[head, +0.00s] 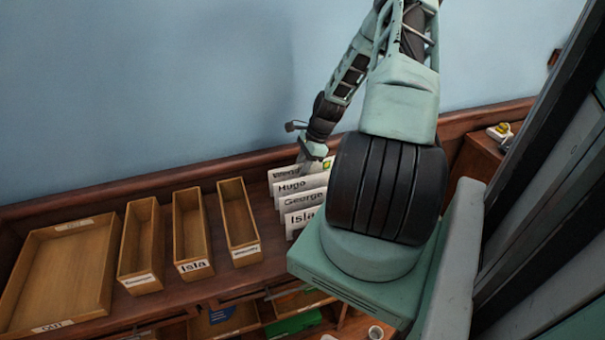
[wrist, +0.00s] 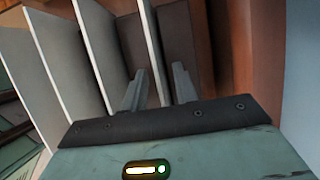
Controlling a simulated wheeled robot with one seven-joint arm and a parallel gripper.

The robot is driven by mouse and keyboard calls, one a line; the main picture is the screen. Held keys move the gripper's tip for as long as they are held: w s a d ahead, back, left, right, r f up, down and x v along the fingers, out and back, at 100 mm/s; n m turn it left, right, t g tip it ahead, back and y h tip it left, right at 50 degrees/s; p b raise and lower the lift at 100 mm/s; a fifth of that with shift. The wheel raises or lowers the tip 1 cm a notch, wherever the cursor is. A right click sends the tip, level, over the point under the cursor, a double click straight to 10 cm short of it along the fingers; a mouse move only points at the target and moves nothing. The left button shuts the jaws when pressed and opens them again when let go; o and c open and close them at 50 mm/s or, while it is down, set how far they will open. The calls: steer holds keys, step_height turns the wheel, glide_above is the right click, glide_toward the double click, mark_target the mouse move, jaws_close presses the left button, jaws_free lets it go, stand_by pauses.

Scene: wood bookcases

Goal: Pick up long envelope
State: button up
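Several white envelopes or cards stand upright in a row in the head view, labelled Isla (head: 302,217), George (head: 302,199) and Hugo (head: 300,184), with a rearmost one (head: 284,173) partly covered. I cannot tell which is the long envelope. My gripper (head: 311,155) is over the back of this row, its fingertips hidden there. In the wrist view my gripper (wrist: 159,72) has its two fingers apart, one on each side of a thin upright white sheet (wrist: 152,45). There is visible room beside the sheet. More sheets (wrist: 68,55) stand to the left.
Three narrow wooden trays, the middle labelled Isla (head: 193,267), stand left of the row. A wide wooden tray (head: 60,325) marked OUT is at the far left. A blue wall and wooden back ledge (head: 150,185) lie behind. Shelves with items sit below.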

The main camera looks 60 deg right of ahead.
steer(key=shift+x, duration=0.8)
jaws_close()
steer(key=shift+r+b, duration=1.3)
steer(key=shift+r, duration=3.75)
